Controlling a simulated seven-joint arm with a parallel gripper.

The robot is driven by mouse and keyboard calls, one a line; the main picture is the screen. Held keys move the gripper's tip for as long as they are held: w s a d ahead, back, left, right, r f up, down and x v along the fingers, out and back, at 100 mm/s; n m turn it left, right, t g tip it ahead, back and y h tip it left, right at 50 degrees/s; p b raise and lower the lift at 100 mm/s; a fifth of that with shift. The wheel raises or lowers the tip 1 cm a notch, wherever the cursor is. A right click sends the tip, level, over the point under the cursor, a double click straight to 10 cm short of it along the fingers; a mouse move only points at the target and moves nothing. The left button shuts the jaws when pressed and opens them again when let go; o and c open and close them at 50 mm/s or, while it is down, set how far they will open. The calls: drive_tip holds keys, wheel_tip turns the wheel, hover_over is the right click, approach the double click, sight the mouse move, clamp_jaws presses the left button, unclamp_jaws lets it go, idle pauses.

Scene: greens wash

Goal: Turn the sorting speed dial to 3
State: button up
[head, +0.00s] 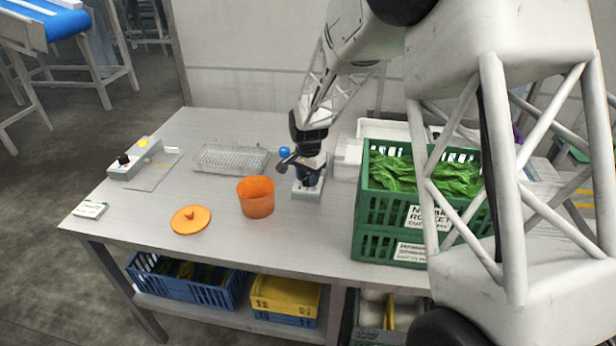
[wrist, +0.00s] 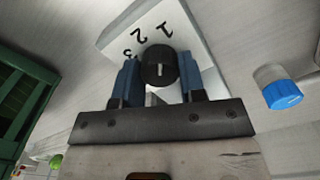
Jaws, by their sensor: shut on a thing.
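The sorting speed dial is a round black knob (wrist: 159,65) on a pale grey box (wrist: 185,30) printed with 1, 2 and a partly hidden 3. A pale pointer line shows on the knob's lower side in the wrist view, pointing toward my palm. My gripper (wrist: 160,82) has its blue fingers shut on the knob from both sides. In the head view my gripper (head: 310,176) comes down over the box (head: 305,191), and the knob is hidden there.
A green crate (head: 385,215) of leaves stands close right of the box. An orange cup (head: 256,198), orange lid (head: 191,221), clear rack (head: 229,160) and blue-capped container (wrist: 281,93) are left of it in the head view. Another black-knobbed box (head: 130,170) stands far left.

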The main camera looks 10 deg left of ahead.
drive_tip(key=n, duration=0.8)
drive_tip(key=shift+n, duration=0.3)
drive_tip(key=n, duration=0.3)
drive_tip(key=shift+n, duration=2.3)
drive_tip(key=o, duration=0.9)
